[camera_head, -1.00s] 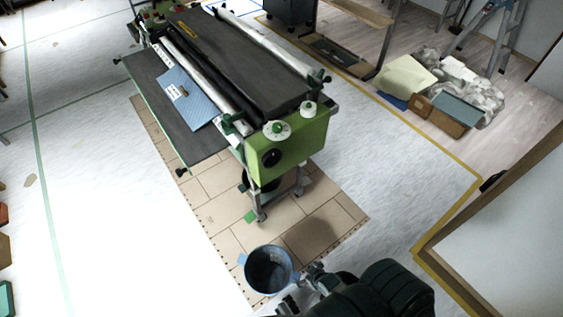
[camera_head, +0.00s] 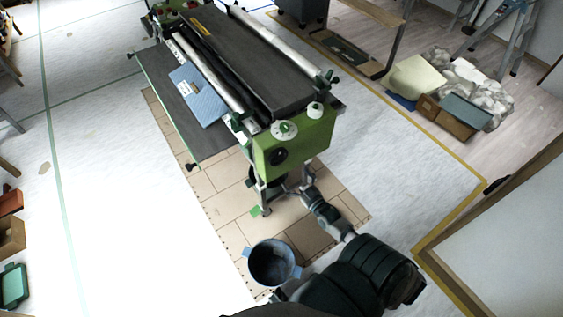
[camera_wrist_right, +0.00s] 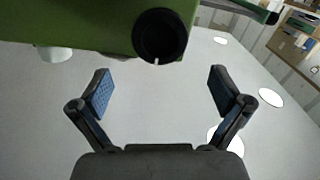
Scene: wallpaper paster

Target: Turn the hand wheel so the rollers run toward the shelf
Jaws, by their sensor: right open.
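The wallpaper paster (camera_head: 250,65) stands with its long rollers and a green end box (camera_head: 310,143) facing me. A black round wheel or knob (camera_head: 278,156) on the end box looks like the hand wheel. In the right wrist view the black wheel (camera_wrist_right: 160,36) is at the top centre, on the green box. My right gripper (camera_head: 307,191) is just below and to the right of the box in the head view. In the wrist view its fingers (camera_wrist_right: 160,90) are wide apart, with nothing between them, and apart from the wheel. My left gripper is not seen.
A blue bucket (camera_head: 272,262) stands on the floor beside my right arm. Blue patterned paper (camera_head: 198,95) lies on the paster's side tray. A wooden shelf or bench (camera_head: 372,14) is behind it. Boxes (camera_head: 440,112) lie at right.

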